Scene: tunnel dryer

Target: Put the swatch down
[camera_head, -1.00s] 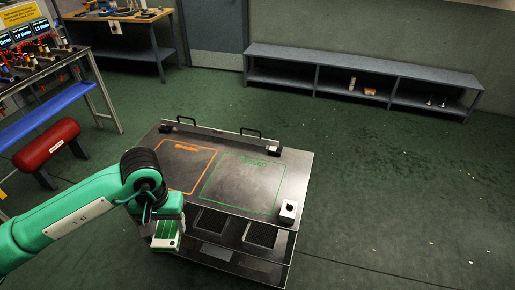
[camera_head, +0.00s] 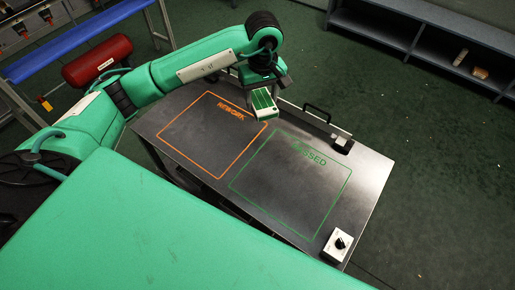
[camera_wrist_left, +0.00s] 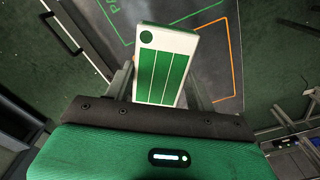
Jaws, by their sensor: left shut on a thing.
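The swatch (camera_head: 264,105) is a white card with a green striped panel and a green dot. My left gripper (camera_head: 268,88) is shut on it and holds it above the far side of the dark table (camera_head: 215,190), near the top right corner of the orange REWORK outline (camera_head: 204,137). The green PASSED outline (camera_head: 291,186) lies just to the right. In the left wrist view the swatch (camera_wrist_left: 165,64) sits between the two fingers, with the outlines below it. The gap between swatch and table is hard to judge. My right gripper is not in view.
A white box with a black knob (camera_head: 338,244) stands at the table's right front corner. A black handle (camera_head: 317,113) and a small block (camera_head: 342,145) are along the far edge. Both outlined areas look empty. A red padded roll (camera_head: 97,60) stands left of the table.

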